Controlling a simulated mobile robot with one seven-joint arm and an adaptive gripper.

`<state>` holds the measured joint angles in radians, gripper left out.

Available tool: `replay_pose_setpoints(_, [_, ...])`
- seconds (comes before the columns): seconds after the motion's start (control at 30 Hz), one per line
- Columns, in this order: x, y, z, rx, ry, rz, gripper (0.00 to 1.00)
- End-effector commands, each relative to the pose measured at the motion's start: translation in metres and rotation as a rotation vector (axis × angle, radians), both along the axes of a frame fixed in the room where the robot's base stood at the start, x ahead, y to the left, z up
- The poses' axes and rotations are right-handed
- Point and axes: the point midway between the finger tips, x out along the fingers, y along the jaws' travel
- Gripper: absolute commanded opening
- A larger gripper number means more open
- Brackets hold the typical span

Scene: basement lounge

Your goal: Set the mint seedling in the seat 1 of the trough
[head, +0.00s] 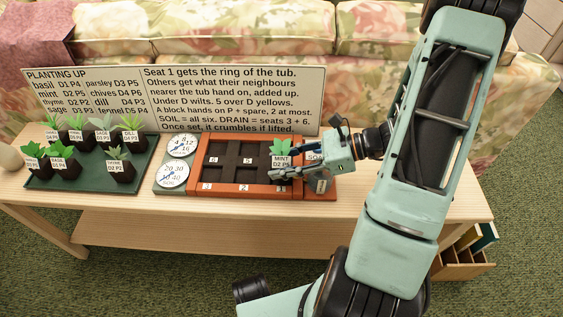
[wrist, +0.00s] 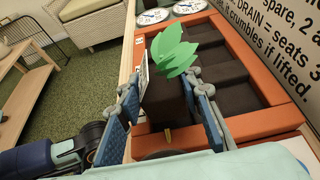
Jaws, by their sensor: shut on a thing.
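The mint seedling (head: 281,150), a dark soil block with green leaves and a white label, is at the right end of the orange-framed trough (head: 225,190). My gripper (head: 284,168) is shut on the block. In the wrist view the mint seedling (wrist: 168,98) stands about upright between the two blue finger pads of my gripper (wrist: 168,108). The trough (wrist: 262,124) lies beneath and beyond it there. I cannot tell whether the block's base touches the trough floor. Labels 2, 3, 5 and 6 show on the trough; the right-end seats are mostly hidden by seedling and gripper.
A green tray (head: 75,180) with several labelled seedlings stands at the left of the wooden table (head: 150,207). Two dials (head: 176,160) sit beside the trough. A printed sign (head: 232,95) stands behind, before a floral sofa (head: 230,35). A partly hidden SOIL label (head: 315,156) is right of the gripper.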

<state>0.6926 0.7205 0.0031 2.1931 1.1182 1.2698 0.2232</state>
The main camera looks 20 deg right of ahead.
Motion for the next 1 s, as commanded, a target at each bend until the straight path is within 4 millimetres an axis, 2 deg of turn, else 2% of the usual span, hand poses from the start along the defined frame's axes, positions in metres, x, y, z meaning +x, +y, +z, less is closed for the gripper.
replay_pose_setpoints(0.33, [0.0, 0.0, -0.01, -0.003, 0.002, 0.0, 0.07])
replay_pose_setpoints(0.37, [0.0, 0.0, -0.01, -0.003, 0.002, 0.0, 0.35])
replay_pose_setpoints(0.5, [-0.001, 0.0, -0.012, -0.003, 0.004, 0.0, 0.5])
replay_pose_setpoints(0.8, [-0.002, 0.001, -0.011, -0.002, 0.007, 0.001, 0.5])
replay_pose_setpoints(0.97, [-0.002, 0.0, 0.005, -0.002, 0.006, 0.001, 0.5])
replay_pose_setpoints(1.0, [-0.004, -0.009, 0.006, -0.003, 0.006, -0.003, 0.5])
